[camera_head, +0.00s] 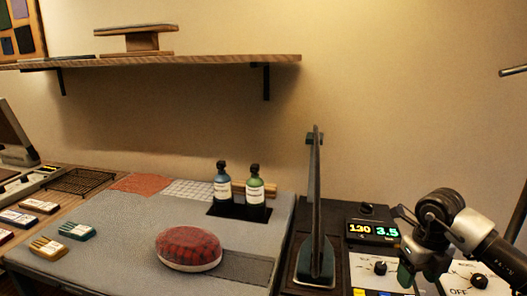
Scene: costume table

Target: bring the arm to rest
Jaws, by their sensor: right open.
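My right arm comes in from the right edge. Its dark gripper (418,270) hangs above the control panel at the lower right, fingers pointing down, open, with nothing seen between the fingers. The gripper covers part of the panel. My left arm and left gripper are not in view.
A control panel (362,271) with knobs and a lit display (373,231) lies under the right gripper. A tall upright dark arm (316,215) stands beside it. Two bottles (222,187), a red plaid cushion (189,247) and several small labelled items share the grey work surface (120,237).

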